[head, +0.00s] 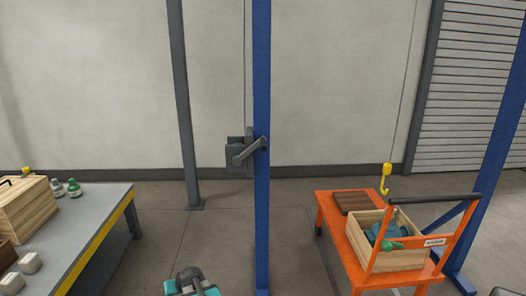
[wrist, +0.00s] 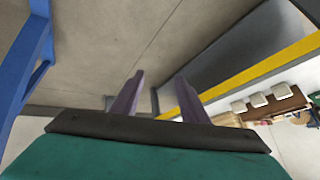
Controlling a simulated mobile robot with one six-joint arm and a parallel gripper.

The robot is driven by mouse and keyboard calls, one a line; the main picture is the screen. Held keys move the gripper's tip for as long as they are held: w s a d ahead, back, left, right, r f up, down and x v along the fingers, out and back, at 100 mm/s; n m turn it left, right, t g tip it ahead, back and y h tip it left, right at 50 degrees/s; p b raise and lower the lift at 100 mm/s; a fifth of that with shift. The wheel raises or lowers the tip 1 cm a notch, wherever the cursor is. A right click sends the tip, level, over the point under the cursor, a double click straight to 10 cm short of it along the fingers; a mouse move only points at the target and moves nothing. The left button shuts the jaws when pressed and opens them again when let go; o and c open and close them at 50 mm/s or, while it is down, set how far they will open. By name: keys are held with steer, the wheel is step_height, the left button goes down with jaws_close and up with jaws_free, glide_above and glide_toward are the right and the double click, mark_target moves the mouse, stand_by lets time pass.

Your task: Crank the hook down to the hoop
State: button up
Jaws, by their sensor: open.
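A yellow hook (head: 386,178) hangs on a thin cable above the orange cart at the right. A wooden crate (head: 376,252) on the cart holds a blue-teal object (head: 382,232) with a green part. A small upright grey piece shows at it, but I cannot tell whether it is the hoop. The grey winch (head: 238,155) with its crank (head: 249,150) is mounted on the blue post. The crank arm slants up to the right.
The blue post (head: 262,90) stands in mid-view. A grey workbench (head: 105,205) with a yellow edge, boxes and bottles is at left.

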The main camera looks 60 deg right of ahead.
steer(key=d+r+m+t+h, duration=0.2)
steer(key=d+r+t+h, duration=0.1)
steer(key=d+r, duration=1.05)
steer(key=m+h+p, duration=0.2)
steer(key=m+h, duration=0.4)
steer(key=h, duration=0.4)
glide_toward(263, 144)
steer(key=f, duration=0.1)
steer(key=shift+s+f, duration=0.2)
steer(key=shift+s, duration=0.1)
steer(key=shift+w+d, duration=0.1)
steer(key=shift+w, duration=0.05)
steer(key=shift+r+p+x, duration=0.2)
steer(key=shift+p+x, duration=0.75)
steer(key=shift+x, duration=5.7)
steer(key=shift+c, duration=0.4)
jaws_close()
